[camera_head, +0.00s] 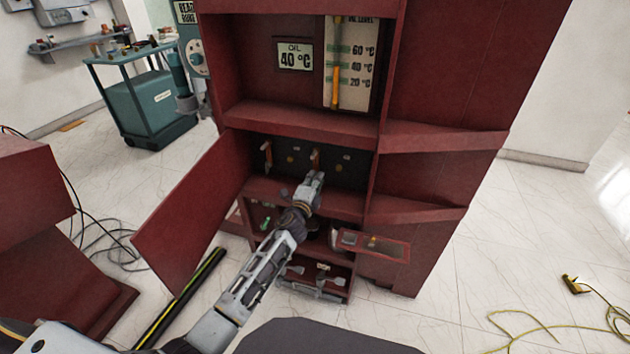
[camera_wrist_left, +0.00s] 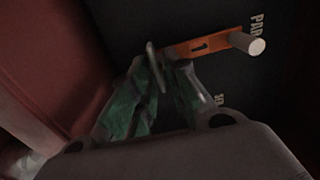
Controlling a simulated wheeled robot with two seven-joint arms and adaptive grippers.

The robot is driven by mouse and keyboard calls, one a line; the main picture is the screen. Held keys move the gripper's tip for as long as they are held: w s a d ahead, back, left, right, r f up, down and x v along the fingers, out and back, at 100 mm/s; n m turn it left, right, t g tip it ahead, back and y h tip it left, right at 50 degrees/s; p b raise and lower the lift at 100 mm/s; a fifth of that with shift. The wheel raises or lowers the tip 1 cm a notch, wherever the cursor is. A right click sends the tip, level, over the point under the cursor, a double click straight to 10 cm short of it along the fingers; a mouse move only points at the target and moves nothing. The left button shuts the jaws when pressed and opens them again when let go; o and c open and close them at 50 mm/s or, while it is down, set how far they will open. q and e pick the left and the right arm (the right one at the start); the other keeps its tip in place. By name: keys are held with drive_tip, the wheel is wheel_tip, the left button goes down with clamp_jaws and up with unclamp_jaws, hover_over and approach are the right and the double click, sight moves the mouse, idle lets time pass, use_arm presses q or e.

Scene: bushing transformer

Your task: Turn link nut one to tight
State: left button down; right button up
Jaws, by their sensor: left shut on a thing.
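In the left wrist view, a copper link bar (camera_wrist_left: 207,46) lies across a dark panel. A pale round post (camera_wrist_left: 249,44) stands at its right end. My left gripper (camera_wrist_left: 157,72) has its green-padded fingers closed at the bar's left end, around a small metal piece, which I take as the link nut (camera_wrist_left: 151,57); most of it is hidden and its tightness cannot be seen. In the head view my left gripper (camera_head: 315,179) reaches into the dark compartment of the red cabinet (camera_head: 440,90), at a copper link (camera_head: 315,158). Another copper link (camera_head: 267,153) hangs to the left. My right gripper is out of view.
An open red door (camera_head: 190,215) stands left of the compartment. A small open flap (camera_head: 372,244) juts out at lower right. A teal cart (camera_head: 150,100) stands back left. Yellow cable (camera_head: 535,325) lies on the floor.

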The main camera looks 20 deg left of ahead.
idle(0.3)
use_arm(q)
drive_tip(key=c, duration=1.7)
unclamp_jaws()
drive_tip(key=shift+c, duration=0.2)
drive_tip(key=shift+o, duration=0.5)
drive_tip(key=s, duration=1.2)
drive_tip(key=shift+a, duration=0.2)
drive_tip(key=shift+f, duration=0.1)
